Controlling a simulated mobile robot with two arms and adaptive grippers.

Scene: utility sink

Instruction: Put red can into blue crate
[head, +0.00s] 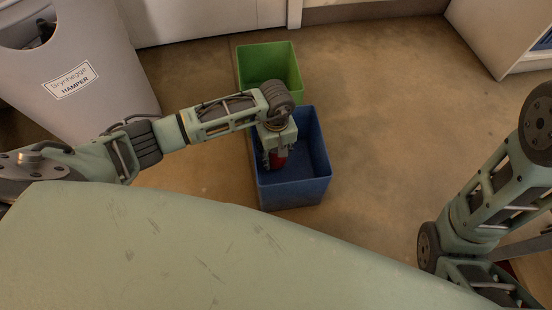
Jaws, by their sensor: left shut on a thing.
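The blue crate (316,160) stands on the floor in the middle of the head view, its open top facing up. My left arm reaches in from the left, and my left gripper (275,160) points down over the left part of the crate's opening. It is shut on the red can (279,161), of which only a small red part shows below the gripper. I cannot tell whether the can touches the crate's bottom. My right arm is at the right edge, but its gripper is not in view.
A green crate (268,62) stands directly behind the blue one. A grey hamper (70,80) with a label is at the upper left. A white cabinet (500,35) is at the upper right. The floor right of the crates is clear.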

